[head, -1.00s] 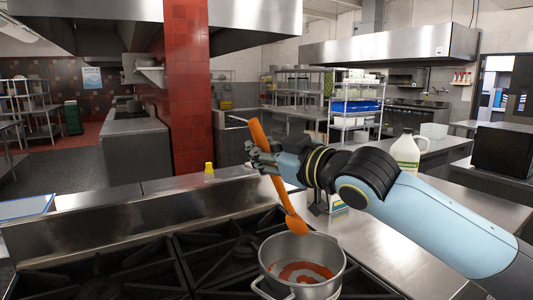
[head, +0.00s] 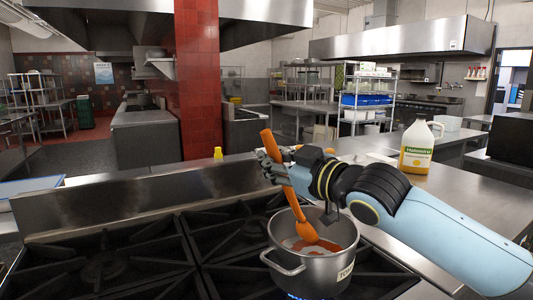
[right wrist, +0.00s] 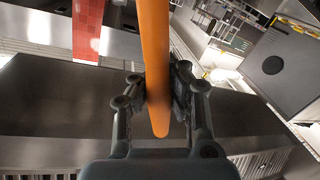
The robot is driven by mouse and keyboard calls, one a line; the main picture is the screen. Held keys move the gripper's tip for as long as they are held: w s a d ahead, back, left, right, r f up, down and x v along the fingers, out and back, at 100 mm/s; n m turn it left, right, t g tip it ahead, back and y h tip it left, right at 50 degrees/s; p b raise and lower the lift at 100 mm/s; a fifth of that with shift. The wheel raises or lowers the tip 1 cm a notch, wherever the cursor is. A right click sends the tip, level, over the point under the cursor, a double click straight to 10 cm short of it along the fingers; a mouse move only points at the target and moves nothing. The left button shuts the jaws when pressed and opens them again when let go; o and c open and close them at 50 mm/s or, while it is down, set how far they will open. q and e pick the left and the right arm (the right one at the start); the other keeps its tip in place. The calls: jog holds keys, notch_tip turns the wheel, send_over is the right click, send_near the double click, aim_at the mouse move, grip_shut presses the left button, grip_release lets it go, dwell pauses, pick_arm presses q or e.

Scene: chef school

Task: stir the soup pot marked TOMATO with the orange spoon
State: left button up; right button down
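A steel soup pot (head: 292,266) stands on the stove at the lower middle of the head view, with a partly cut-off label reading "TOM" on its side. Red soup shows inside it. My right gripper (head: 273,170) is shut on the handle of the orange spoon (head: 297,205), which also shows in the right wrist view (right wrist: 155,60). The fingers (right wrist: 158,95) press on it from both sides. The spoon is tilted, its bowl low inside the pot, at or just above the soup; I cannot tell which. My left gripper is not in view.
Black burner grates (head: 110,268) fill the stove left of the pot. A low steel ledge (head: 120,200) runs behind them. A small yellow-capped item (head: 218,153) stands on the ledge.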

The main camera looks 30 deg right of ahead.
jog(key=shift+s+d+f+b, duration=0.1)
jog(key=shift+d+f+b, duration=0.2)
jog(key=shift+f, duration=0.55)
jog(key=shift+w+d+f+b, duration=0.15)
jog(key=shift+d+f, duration=0.3)
jog(key=shift+f, duration=0.4)
jog(key=shift+s+d+f+b, duration=0.2)
jog(key=shift+d+f, duration=0.15)
jog(key=shift+f, duration=0.5)
